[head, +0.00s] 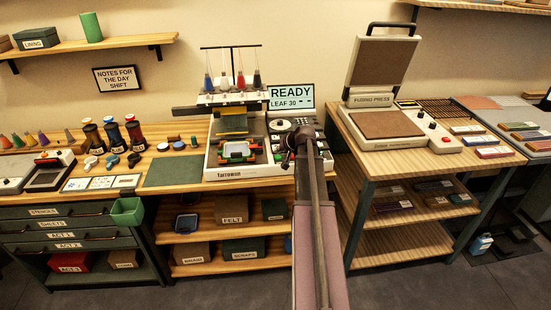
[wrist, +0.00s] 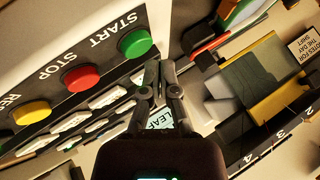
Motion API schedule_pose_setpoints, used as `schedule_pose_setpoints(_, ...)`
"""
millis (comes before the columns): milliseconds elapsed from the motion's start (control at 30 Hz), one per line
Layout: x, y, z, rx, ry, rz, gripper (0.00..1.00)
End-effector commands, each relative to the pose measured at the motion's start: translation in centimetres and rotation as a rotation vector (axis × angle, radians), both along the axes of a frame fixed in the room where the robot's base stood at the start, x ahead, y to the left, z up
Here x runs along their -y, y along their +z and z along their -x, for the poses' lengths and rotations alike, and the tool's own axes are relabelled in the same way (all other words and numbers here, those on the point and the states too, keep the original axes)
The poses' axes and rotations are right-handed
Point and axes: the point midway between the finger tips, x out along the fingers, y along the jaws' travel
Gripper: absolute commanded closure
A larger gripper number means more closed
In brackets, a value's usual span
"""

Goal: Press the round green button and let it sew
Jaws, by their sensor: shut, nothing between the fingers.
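The round green button (wrist: 135,42), labelled START, stands on a white and black panel in the wrist view. A red STOP button (wrist: 78,78) and a yellow button (wrist: 32,112) sit in line with it. My gripper (wrist: 160,66) is shut and empty, its tips just right of the green button in the picture; I cannot tell their height above the panel. In the head view the embroidery machine (head: 250,171) holds a hoop (head: 238,150) with green and red edges. Its screen (head: 291,97) reads READY, LEAF 30. My arm hides the green button there.
Thread cones (head: 225,82) stand on the machine's top. Left of it are a green mat (head: 172,171) and large spools (head: 134,132). A fusing press (head: 394,125) with its lid raised stands on the right table. A green bin (head: 127,211) hangs at the bench front.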

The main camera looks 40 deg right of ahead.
Motion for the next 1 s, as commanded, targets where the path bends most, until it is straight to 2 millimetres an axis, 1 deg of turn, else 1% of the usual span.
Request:
schedule_pose_setpoints(467,0.00,-0.02,0.00,0.000,0.000,0.000,1.00)
schedule_pose_setpoints(800,-0.01,-0.80,0.15,0.000,0.000,0.000,1.00)
schedule_pose_setpoints(1000,-0.02,-0.85,0.18,0.000,0.000,0.000,1.00)
